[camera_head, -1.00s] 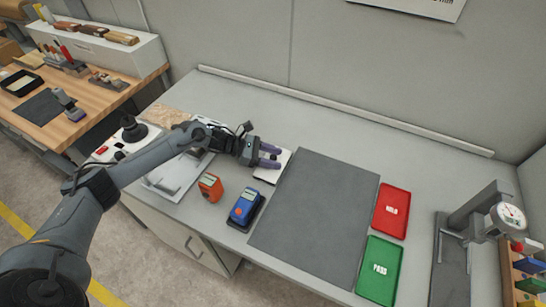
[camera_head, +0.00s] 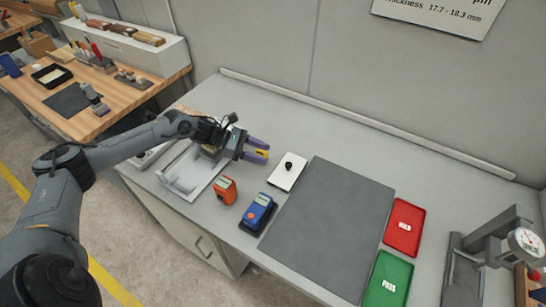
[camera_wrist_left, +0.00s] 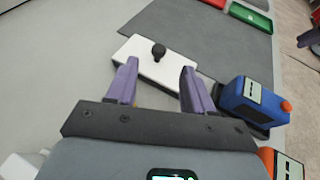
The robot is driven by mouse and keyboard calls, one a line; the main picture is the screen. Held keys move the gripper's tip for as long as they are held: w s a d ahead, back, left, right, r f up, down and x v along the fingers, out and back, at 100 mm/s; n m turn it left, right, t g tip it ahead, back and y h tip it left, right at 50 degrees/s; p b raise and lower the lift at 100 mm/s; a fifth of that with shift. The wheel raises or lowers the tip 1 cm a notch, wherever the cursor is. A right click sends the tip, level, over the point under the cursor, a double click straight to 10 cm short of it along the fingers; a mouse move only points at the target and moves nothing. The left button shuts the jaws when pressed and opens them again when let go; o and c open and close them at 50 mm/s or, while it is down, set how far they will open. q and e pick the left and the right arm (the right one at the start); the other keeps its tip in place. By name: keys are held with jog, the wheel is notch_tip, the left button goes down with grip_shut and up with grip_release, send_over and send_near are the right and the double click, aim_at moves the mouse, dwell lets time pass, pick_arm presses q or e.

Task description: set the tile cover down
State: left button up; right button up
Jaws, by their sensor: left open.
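The tile cover, a white rectangular plate (camera_head: 284,178) with a black knob (camera_head: 289,165), lies on the grey bench just left of the dark grey mat (camera_head: 330,225). It also shows in the left wrist view (camera_wrist_left: 142,58), ahead of the fingertips and with its knob upright. My left gripper (camera_head: 266,152) has purple fingers, is open and holds nothing. It is to the left of the cover, apart from the knob. In the left wrist view the fingers (camera_wrist_left: 160,68) point toward the cover's near edge.
An orange device (camera_head: 225,190) and a blue device (camera_head: 258,213) stand in front of the cover. A red tray (camera_head: 399,242) and a green PASS tray (camera_head: 378,291) lie right of the mat. A dial gauge stand (camera_head: 478,258) is at far right. The bench behind the cover is clear.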

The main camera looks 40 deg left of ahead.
pick_arm(q)
jog(key=shift+v, duration=0.9)
jog(key=shift+r, duration=0.1)
